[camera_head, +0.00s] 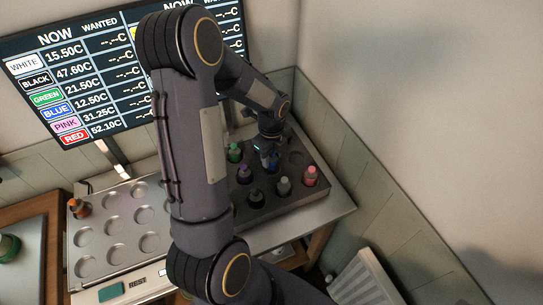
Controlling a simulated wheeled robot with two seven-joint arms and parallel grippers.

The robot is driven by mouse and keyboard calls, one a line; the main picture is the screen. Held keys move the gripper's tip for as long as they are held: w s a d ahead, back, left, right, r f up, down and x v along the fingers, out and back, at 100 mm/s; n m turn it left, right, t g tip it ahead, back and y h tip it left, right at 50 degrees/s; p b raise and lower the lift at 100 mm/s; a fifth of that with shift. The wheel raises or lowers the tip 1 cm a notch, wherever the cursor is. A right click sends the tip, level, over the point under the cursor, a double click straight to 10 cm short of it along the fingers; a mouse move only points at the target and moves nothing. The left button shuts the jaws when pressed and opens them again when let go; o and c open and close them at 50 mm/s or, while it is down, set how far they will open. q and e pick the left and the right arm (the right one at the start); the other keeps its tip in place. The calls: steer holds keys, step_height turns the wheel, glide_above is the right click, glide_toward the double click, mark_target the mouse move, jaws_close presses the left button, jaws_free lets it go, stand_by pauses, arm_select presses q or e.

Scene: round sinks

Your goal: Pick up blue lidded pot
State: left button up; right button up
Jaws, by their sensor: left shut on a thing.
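The blue lidded pot (271,164) is at the dark tray (272,211) in the middle of the view, small and partly covered by my gripper. My left gripper (269,153) reaches down over it from above and is shut on it. I cannot tell whether the pot's base still sits in its hole or is clear of the tray. My right gripper is not in view.
Close around stand a green-lidded pot (235,153), purple pot (243,174), black pot (256,198), grey pot (284,186) and pink pot (310,176). A pale rack (118,255) with empty round holes holds an orange pot (80,208). A temperature screen (75,80) stands behind.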

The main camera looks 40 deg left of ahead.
arm_select(q)
steer(key=s+d+r+p, duration=0.3)
steer(key=s+d+r, duration=0.1)
steer(key=s+r, duration=0.9)
step_height(320, 180, up, 7)
steer(key=shift+s+d, duration=0.15)
steer(key=shift+s, duration=0.05)
steer(key=shift+f, duration=0.1)
stand_by(0.3)
